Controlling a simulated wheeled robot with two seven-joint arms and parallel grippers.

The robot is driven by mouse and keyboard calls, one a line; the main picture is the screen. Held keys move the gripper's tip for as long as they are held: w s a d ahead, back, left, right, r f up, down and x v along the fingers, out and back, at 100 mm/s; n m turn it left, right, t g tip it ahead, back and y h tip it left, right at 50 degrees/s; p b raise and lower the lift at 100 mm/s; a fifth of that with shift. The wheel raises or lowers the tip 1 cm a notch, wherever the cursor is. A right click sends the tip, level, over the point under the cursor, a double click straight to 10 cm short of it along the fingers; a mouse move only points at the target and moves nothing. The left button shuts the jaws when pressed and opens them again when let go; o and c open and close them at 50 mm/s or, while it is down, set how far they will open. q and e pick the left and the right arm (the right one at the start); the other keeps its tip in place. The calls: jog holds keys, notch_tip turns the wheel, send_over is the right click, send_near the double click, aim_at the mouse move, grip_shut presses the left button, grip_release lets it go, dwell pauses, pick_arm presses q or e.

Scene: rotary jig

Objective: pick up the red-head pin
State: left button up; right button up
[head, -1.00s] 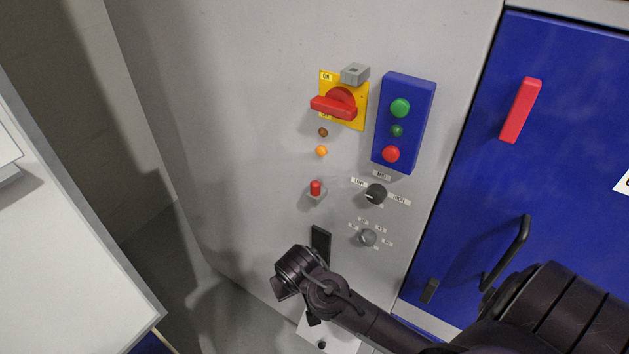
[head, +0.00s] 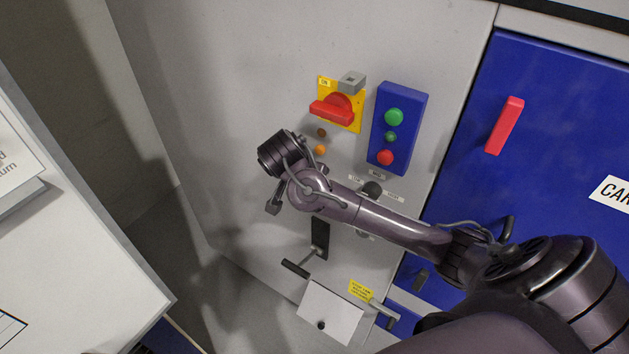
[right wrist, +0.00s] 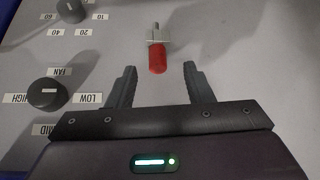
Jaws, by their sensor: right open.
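The red-head pin (right wrist: 157,58) shows in the right wrist view, its red head toward me and its metal shank in a small grey bracket on the panel. In the head view my right arm hides it. My right gripper (right wrist: 160,69) is open and empty, its two dark fingers on either side of the red head's line. The head shows in the gap near the fingertips, with clear space to each finger; I cannot tell the depth between them. My left gripper is not in view.
The fan knob (right wrist: 47,94) is left of the fingers. On the grey panel are a red rotary switch (head: 332,111), a blue button box (head: 398,130) and a black lever (head: 296,268). A blue door (head: 560,130) is to the right, a white surface (head: 70,260) to the left.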

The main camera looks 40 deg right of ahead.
jog(key=p+x, duration=0.1)
jog(key=x, duration=0.2)
jog(key=shift+d+f+p, duration=0.15)
jog(key=shift+d+p, duration=0.15)
jog(key=shift+d+f, duration=0.15)
jog(key=shift+f, duration=0.15)
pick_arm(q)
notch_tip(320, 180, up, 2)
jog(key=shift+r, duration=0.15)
pick_arm(e)
grip_shut()
